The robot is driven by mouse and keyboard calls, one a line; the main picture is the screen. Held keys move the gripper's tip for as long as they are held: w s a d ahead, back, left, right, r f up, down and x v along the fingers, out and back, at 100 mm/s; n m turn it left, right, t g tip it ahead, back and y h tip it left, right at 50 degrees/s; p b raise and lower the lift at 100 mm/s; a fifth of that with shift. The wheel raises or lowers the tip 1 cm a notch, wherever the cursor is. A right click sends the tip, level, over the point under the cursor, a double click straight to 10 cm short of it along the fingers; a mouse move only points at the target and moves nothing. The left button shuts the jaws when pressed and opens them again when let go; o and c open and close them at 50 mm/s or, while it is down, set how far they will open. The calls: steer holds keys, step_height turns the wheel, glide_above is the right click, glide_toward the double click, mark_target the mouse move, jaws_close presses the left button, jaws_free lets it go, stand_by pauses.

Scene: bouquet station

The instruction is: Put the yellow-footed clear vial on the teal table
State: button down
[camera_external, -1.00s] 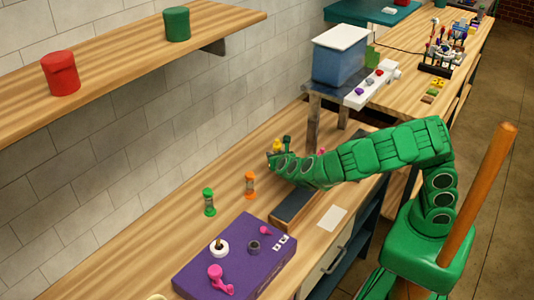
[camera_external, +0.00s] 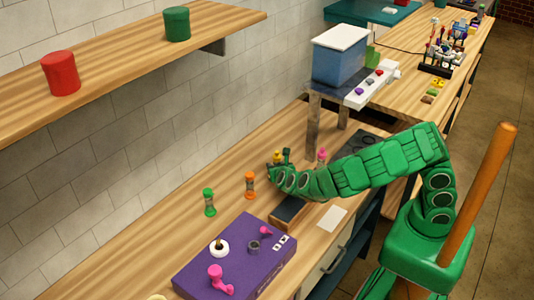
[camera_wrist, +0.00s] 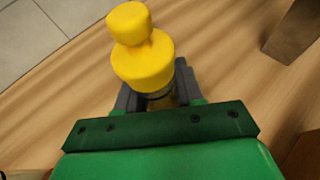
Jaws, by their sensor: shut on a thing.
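The yellow-footed clear vial (camera_external: 277,157) is at the end of my arm, over the wooden counter near the wall. In the wrist view its yellow end, a knob on a wider disc (camera_wrist: 143,62), faces the camera, and most of the clear body is hidden. My gripper (camera_external: 281,163) is shut on it, with a dark finger on each side in the wrist view (camera_wrist: 160,94). I cannot tell whether the vial touches the counter.
An orange vial (camera_external: 250,185), a green vial (camera_external: 209,202) and a pink vial (camera_external: 321,157) stand on the counter. A purple box (camera_external: 215,275) is in front. A raised stand holds a blue bin (camera_external: 340,62) between my gripper and the teal table.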

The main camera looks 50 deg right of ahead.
mark_target(278, 154)
steer(key=shift+f, duration=0.1)
steer(key=c, duration=0.7)
jaws_free()
steer(key=shift+r, duration=0.2)
steer(key=shift+s+a+r, duration=0.25)
steer(key=shift+s+a, duration=0.2)
steer(key=shift+s, duration=0.05)
steer(key=shift+v, duration=0.9)
step_height(278, 154, up, 5)
steer(key=shift+d+f, duration=0.1)
steer(key=shift+f, duration=0.1)
steer(key=shift+r, duration=1.15)
